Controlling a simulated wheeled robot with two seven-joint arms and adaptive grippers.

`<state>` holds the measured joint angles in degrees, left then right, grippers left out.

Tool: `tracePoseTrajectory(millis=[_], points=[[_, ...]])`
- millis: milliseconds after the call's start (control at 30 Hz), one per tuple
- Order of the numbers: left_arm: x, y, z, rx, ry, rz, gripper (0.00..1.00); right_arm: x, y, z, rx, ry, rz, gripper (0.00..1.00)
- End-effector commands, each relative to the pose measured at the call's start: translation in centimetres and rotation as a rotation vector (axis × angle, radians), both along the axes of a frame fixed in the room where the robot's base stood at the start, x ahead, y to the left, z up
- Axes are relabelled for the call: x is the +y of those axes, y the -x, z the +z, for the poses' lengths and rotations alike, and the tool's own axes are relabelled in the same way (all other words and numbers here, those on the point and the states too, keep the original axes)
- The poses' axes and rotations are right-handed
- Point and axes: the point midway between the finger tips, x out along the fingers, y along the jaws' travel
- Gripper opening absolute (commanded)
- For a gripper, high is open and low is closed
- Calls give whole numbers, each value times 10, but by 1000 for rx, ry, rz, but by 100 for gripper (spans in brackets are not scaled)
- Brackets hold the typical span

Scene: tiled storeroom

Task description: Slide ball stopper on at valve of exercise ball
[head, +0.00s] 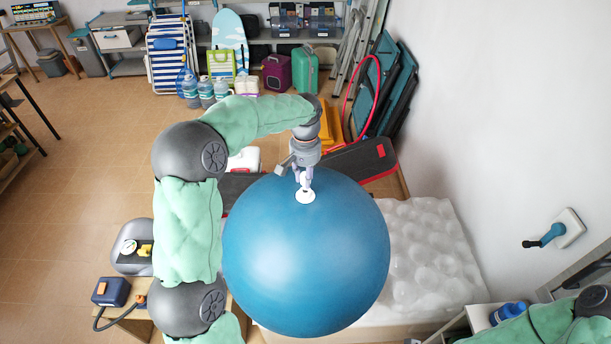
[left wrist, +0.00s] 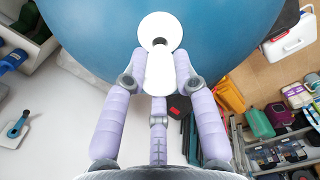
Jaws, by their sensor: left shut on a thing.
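The big blue exercise ball (head: 300,265) rests in front of me and fills the top of the left wrist view (left wrist: 90,35). A white round disc (head: 305,197) lies against its upper far side. In the left wrist view the disc (left wrist: 150,22) has a dark spot near its lower edge. My left gripper (head: 304,180) is shut on a white piece, the ball stopper (left wrist: 160,73), whose end meets or overlaps the disc. I cannot tell whether they are joined. The fingers (left wrist: 160,85) are on both sides of the stopper. My right gripper is out of view.
The ball sits by a white bubbled block (head: 435,250) near the wall. A black and red board (head: 365,160) lies behind it. A wall fitting with a blue plug (head: 555,235) is at right. A blue box (head: 112,291) stands at left. Open tiled floor (head: 80,180) lies left.

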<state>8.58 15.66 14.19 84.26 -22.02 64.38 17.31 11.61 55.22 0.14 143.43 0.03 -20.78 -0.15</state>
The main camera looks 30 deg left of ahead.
Motion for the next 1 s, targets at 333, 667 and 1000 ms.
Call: tracePoseTrajectory(millis=[333, 667, 1000], points=[[0, 0, -6, 0, 0, 0, 7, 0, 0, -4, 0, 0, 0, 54], [0, 0, -13, 0, 0, 0, 7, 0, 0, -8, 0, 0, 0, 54], [0, 0, -20, 0, 0, 0, 7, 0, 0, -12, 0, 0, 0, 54]])
